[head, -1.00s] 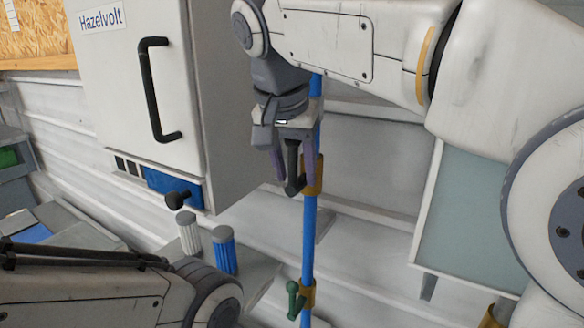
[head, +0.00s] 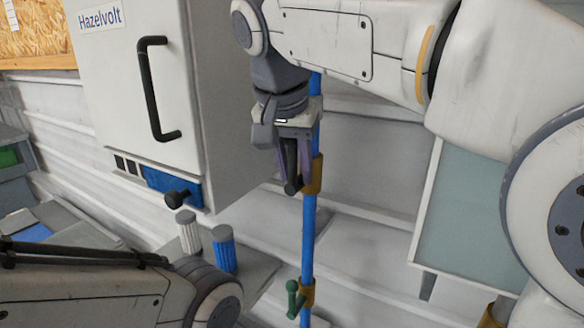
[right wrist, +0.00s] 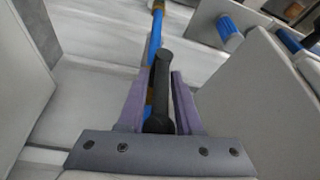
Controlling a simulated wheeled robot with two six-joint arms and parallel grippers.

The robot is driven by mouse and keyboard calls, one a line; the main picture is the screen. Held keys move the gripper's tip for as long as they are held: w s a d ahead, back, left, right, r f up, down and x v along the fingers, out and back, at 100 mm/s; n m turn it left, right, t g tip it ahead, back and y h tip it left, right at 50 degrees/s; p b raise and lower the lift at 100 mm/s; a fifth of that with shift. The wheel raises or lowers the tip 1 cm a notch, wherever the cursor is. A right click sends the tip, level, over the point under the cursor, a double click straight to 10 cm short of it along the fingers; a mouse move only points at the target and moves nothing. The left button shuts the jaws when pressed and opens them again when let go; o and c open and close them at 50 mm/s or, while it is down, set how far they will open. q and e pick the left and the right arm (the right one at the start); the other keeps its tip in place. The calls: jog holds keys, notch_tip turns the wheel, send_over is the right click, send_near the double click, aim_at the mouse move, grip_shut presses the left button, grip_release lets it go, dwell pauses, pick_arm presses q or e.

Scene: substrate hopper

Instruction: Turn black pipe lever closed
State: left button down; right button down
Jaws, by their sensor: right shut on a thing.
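The black pipe lever (head: 291,184) hangs downward at a brass-coloured fitting (head: 313,176) on the vertical blue pipe (head: 308,228). My right gripper (head: 294,178) points down, with its purple fingers shut on the lever from both sides. In the right wrist view the black lever (right wrist: 162,90) lies between the two fingers (right wrist: 161,100), with the blue pipe (right wrist: 155,38) beyond it. My left arm shows at the lower left in the head view, but its gripper is not in view.
A green lever (head: 293,298) sits lower on the same pipe. A white Hazelvolt cabinet (head: 135,95) with a black handle stands close at the left. White (head: 188,236) and blue (head: 224,252) ribbed cylinders stand below it. A pale panel (head: 470,215) is at the right.

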jog(key=shift+a, duration=0.15)
dwell(0.7)
jog(key=shift+f+y+b, duration=0.1)
jog(key=shift+y+b, duration=0.2)
jog(key=shift+b, duration=0.3)
jog(key=t+y+b, duration=0.1)
jog(key=b, duration=0.2)
jog(key=d+t+y+b, duration=0.1)
jog(key=b, duration=0.3)
jog(key=s+m+t+y+b, duration=0.1)
jog(key=y+b, duration=0.1)
jog(key=b, duration=0.2)
jog(key=shift+d+f+t, duration=0.2)
jog(key=shift+d+t, duration=0.05)
jog(key=shift+t, duration=0.05)
jog(key=shift+r+t+y+b, duration=0.15)
jog(key=shift+t+y+b, duration=0.2)
jog(key=shift+b, duration=0.35)
jog(key=shift+r, duration=0.1)
jog(key=c, duration=0.8)
grip_release()
